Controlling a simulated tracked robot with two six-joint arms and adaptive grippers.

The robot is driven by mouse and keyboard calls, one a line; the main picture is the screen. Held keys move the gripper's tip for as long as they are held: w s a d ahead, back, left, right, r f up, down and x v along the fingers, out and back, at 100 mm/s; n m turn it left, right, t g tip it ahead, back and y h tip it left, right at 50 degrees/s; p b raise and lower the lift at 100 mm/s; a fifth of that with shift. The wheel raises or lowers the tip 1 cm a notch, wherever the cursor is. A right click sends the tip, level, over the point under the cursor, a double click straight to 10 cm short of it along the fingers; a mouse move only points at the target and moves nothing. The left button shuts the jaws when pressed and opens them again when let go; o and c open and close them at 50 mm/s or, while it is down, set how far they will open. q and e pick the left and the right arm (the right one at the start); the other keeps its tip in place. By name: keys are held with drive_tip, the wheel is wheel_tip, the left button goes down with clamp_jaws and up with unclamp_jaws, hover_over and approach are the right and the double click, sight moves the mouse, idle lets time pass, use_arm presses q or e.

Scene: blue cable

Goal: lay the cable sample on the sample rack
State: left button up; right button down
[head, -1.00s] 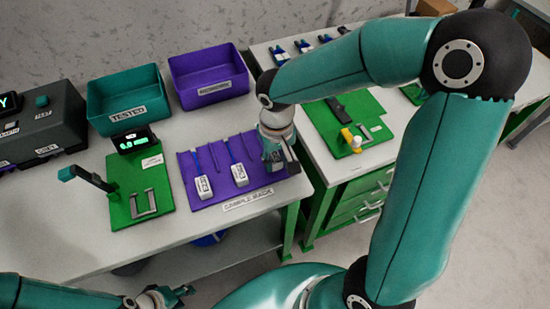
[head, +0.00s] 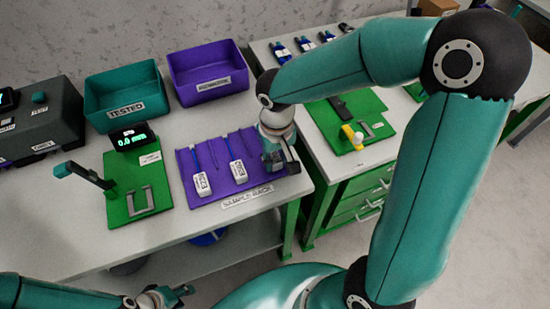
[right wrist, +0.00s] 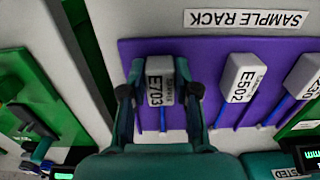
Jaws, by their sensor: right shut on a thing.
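The sample rack is a purple grooved board (head: 215,145) on the near table; its edge also shows in the right wrist view (right wrist: 290,55). My right gripper (head: 282,160) is over its right end. In the right wrist view my right gripper (right wrist: 160,92) is shut on a cable sample with a white tag reading E703 (right wrist: 160,68). Two other tagged blue cable samples lie on the rack (head: 203,186) (head: 238,171). My left gripper (head: 175,295) is low at the left, away from the rack.
A teal TESTED bin (head: 125,100) and a purple bin (head: 208,78) stand behind the rack. A green gauge board (head: 135,195) with a display and an upright lever is left of it. A second table (head: 335,165) with a green board adjoins on the right.

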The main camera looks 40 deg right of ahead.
drive_tip(key=shift+f, duration=0.1)
drive_tip(key=c, duration=0.8)
unclamp_jaws()
drive_tip(key=shift+o, duration=0.2)
drive_tip(key=shift+r+p, duration=3)
drive_tip(key=shift+r, duration=1)
